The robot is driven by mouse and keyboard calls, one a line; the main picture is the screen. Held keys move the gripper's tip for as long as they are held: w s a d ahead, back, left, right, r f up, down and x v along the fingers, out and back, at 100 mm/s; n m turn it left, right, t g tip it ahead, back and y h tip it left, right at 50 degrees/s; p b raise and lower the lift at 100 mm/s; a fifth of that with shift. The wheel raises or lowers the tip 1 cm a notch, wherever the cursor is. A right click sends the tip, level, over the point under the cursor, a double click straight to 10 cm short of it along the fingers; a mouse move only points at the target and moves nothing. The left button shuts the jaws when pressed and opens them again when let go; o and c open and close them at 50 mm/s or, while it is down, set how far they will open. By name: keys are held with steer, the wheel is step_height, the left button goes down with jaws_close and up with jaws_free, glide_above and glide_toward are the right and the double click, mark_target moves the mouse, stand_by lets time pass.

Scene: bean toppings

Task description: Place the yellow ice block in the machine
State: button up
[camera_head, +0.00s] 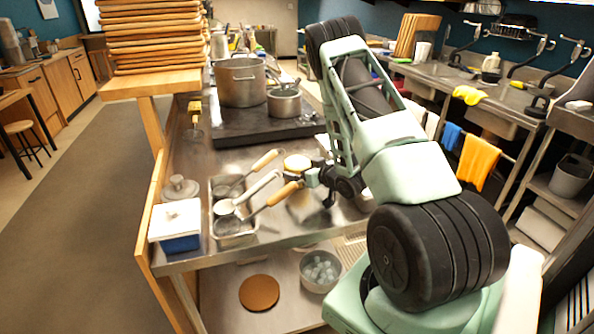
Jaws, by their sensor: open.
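A pale yellow round block (297,162), likely the yellow ice block, shows on the steel counter just behind and left of my gripper (312,177). My gripper points left, low over the counter, and is open; the fingertips are small and partly lost against the ladle handles. I cannot tell whether it touches anything. No machine can be clearly made out; my arm hides part of the counter to the right of the block.
Ladles with wooden handles (285,193) rest in metal containers (234,226) left of my gripper. A white-and-blue box (181,225) stands at the front left corner. Pots (240,83) stand on a dark stove (258,127) behind. A bowl of ice cubes (321,271) is on the lower shelf.

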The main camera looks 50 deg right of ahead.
steer(key=shift+p+x, duration=0.45)
steer(key=shift+x, duration=1.45)
steer(key=shift+d+r, duration=0.15)
steer(key=shift+r, duration=0.05)
steer(key=c, duration=1.5)
